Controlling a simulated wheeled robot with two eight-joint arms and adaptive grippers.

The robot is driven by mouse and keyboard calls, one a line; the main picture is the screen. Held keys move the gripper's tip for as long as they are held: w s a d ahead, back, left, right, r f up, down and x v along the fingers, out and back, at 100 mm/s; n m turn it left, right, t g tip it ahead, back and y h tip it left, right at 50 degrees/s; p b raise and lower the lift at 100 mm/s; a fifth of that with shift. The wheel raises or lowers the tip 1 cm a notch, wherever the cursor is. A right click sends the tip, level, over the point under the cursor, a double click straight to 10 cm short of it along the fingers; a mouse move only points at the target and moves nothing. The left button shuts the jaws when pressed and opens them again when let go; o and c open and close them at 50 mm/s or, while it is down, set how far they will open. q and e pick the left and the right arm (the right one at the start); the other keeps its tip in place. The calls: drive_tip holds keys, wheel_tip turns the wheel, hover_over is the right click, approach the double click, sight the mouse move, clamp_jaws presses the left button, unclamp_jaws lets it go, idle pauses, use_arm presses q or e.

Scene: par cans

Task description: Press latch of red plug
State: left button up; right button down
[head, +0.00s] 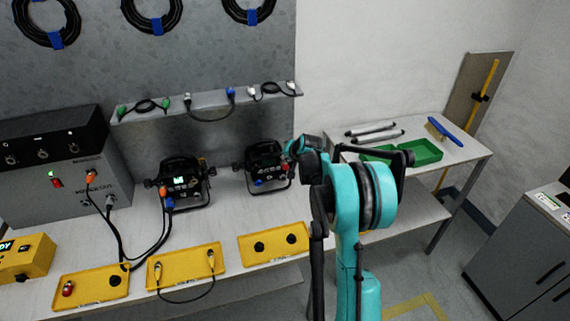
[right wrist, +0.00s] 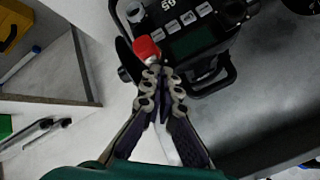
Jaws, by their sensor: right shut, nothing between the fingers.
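The red plug (right wrist: 146,48) shows in the right wrist view at the edge of a black par can (right wrist: 190,45) with a display and buttons. My right gripper (right wrist: 162,74) is shut and empty, its fingertips right below the red plug in that view. I cannot tell whether they touch it. The plug's latch is too small to make out. In the head view the same par can (head: 263,160) stands on the bench, and my right arm hides its right side. My left gripper is not in view.
Another par can (head: 181,183) with cables stands to the left. A shelf (head: 207,105) with short cables hangs above. A green bin (head: 421,152) sits on the side table.

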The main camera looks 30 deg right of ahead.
sight(286, 164)
drive_tip(key=shift+f+b, duration=0.3)
drive_tip(key=shift+f, duration=0.05)
idle(0.5)
drive_tip(key=shift+r, duration=0.1)
drive_tip(key=shift+r+p, duration=0.5)
drive_tip(key=shift+r, duration=0.2)
drive_tip(key=shift+r+p, duration=1.7)
drive_tip(key=shift+r, duration=0.85)
